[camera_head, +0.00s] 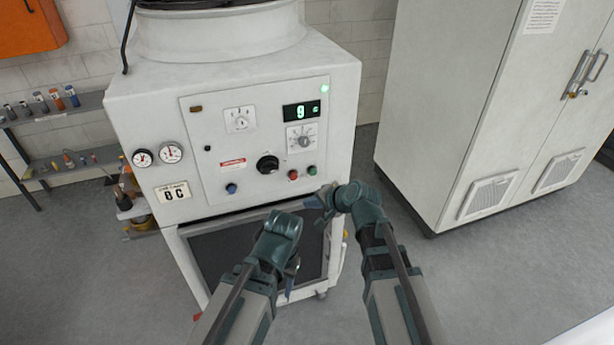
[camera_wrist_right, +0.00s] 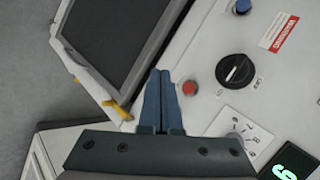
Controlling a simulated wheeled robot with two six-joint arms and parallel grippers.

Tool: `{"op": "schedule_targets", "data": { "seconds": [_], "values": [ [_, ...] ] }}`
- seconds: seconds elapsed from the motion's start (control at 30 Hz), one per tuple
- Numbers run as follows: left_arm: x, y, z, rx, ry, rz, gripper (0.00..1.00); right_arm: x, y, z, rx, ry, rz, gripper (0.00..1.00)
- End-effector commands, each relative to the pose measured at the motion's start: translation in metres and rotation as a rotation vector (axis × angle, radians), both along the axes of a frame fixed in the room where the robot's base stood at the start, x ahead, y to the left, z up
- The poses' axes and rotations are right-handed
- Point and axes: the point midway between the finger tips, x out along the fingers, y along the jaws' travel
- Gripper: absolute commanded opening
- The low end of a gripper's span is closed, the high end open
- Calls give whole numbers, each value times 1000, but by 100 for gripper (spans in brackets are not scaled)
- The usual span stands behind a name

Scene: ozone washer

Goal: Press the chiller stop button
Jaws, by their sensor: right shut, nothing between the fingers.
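The white chiller (camera_head: 130,95) has a control panel on its front. The red button (camera_head: 293,175) is low on the right of the panel, next to a green button (camera_head: 312,170). My right gripper (camera_head: 312,203) is just below these buttons. In the right wrist view my right gripper (camera_wrist_right: 160,72) is shut and empty, with its tips beside the red button (camera_wrist_right: 190,88), apart from it in the picture. The green button is not visible there. My left gripper (camera_head: 292,278) is lower, in front of the dark lower panel, its fingers mostly hidden by its wrist.
A black knob (camera_head: 268,164) and a blue button (camera_head: 231,188) sit left of the red button. A lit display (camera_head: 301,110) and small dial (camera_head: 301,137) are above. A tall white cabinet (camera_head: 450,100) stands at right, with bare floor in front.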

Motion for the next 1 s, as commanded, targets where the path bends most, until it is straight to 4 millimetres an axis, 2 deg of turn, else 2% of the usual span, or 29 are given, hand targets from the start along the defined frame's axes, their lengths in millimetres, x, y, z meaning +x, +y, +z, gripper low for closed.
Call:
{"op": "schedule_targets", "data": {
  "seconds": [0.57, 0.77, 1.0],
  "values": [
    [0, 0, 0, 0, 0, 0, 50, 7, 2, 0, 1, -1, -1, 0],
    [0, 0, 0, 0, 0, 0, 50, 25, 7, 0, 0, -1, -1, 0],
    [0, 0, 0, 0, 0, 0, 50, 56, 17, 0, 1, -1, -1, 0]
  ]
}}
